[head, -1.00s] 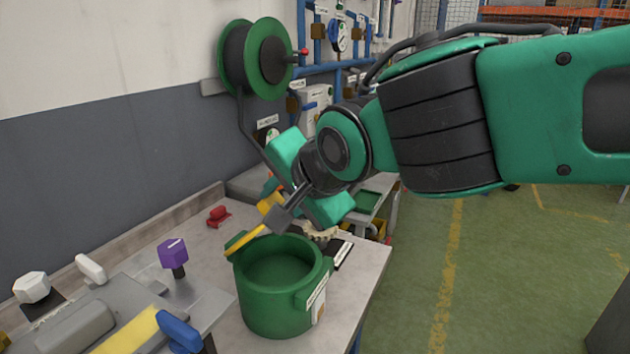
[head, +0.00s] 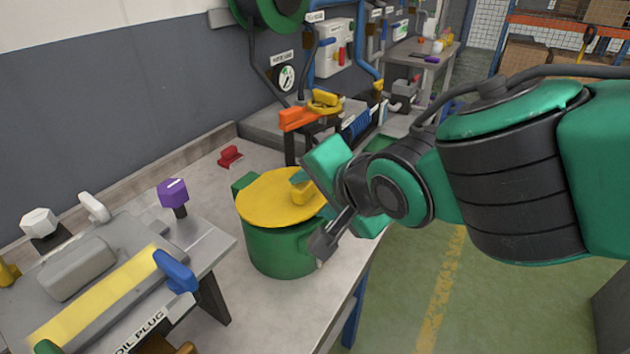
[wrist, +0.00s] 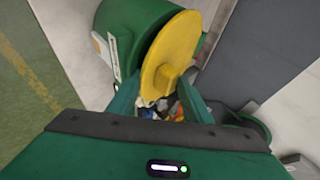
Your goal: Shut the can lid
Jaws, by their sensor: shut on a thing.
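The green can (head: 280,248) stands upright on the bench. Its round yellow lid (head: 268,203) lies over the mouth, close to level, and hides the inside; I cannot tell whether it sits fully flush. A yellow block handle (head: 302,188) stands up at the lid's right side. The wrist view shows the handle (wrist: 168,78) between my fingers (wrist: 160,90), the lid (wrist: 172,48) and the can wall (wrist: 128,28).
A purple knob (head: 173,193) and a fixture with a blue handle (head: 176,271) stand left of the can. A red part (head: 230,157) lies behind it. An orange and yellow valve piece (head: 310,112) stands beyond. The floor at right is open.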

